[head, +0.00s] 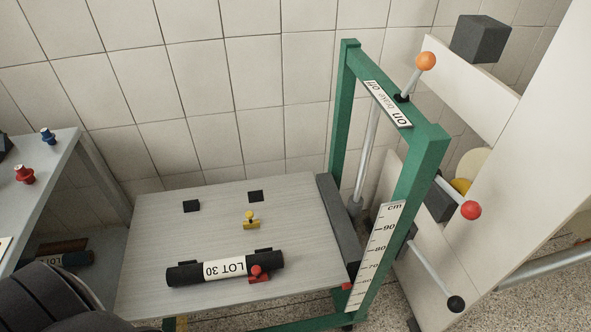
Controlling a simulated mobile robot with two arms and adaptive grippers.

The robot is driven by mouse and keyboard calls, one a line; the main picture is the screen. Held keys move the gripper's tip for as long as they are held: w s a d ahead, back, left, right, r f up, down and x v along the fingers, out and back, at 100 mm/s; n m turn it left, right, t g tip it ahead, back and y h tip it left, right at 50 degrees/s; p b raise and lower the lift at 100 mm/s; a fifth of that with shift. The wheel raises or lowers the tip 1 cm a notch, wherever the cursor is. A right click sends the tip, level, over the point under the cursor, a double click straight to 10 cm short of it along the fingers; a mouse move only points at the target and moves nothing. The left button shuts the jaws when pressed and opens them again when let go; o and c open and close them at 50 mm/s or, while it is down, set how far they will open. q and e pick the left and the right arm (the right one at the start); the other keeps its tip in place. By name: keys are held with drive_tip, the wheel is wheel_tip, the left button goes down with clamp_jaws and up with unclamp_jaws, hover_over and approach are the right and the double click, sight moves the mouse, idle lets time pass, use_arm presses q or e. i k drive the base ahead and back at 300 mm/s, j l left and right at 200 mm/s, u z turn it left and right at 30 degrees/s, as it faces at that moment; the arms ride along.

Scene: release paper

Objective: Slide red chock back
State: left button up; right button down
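The red chock (258,273) sits on the grey tabletop near its front edge, against the near side of a black roll (185,274). The roll has a white label reading LOT 30 and lies across the table. A yellow chock (250,221) with a knob stands farther back, apart from the roll. A dark rounded part of my own body fills the lower left corner. Neither gripper shows.
Two black pads (191,206) lie at the back of the tabletop (150,225). A green frame (430,160) with a brake lever (425,61) and cm scale (375,255) rises at the right. A side table (60,150) with red and blue knobbed pieces stands left.

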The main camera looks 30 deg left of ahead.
sight(257, 276)
drive_tip(key=u, duration=1.2)
